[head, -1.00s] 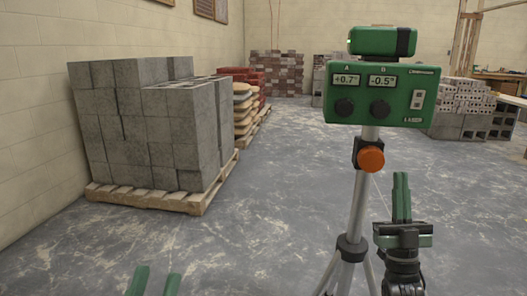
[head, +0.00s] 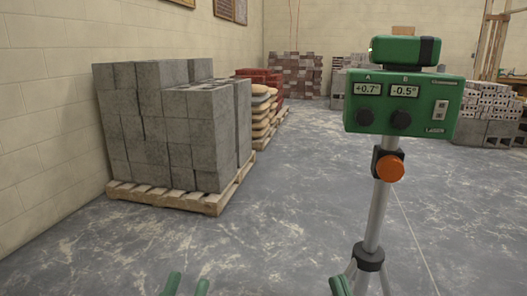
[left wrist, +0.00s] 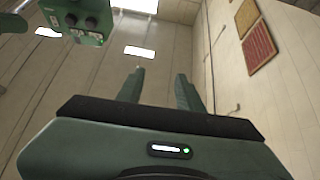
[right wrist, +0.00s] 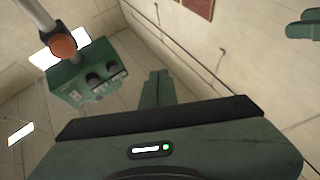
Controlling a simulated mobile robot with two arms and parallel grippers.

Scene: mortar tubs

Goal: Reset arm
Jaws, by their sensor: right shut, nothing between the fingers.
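My left gripper (head: 188,283) shows at the bottom edge of the head view, two green fingertips apart. In the left wrist view its fingers (left wrist: 159,88) are spread with nothing between them. My right gripper (head: 341,285) shows at the bottom edge of the head view, just left of the tripod's lower part; most of it is out of frame. In the right wrist view its fingers (right wrist: 157,88) are together and hold nothing. Both wrist views look upward at walls and ceiling.
A green laser level (head: 403,104) stands on a tripod (head: 378,215) close by on the right. Grey blocks (head: 165,125) are stacked on a pallet (head: 180,196) by the left wall. Bags (head: 262,112) and bricks (head: 296,74) lie beyond. The middle floor (head: 290,200) is clear.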

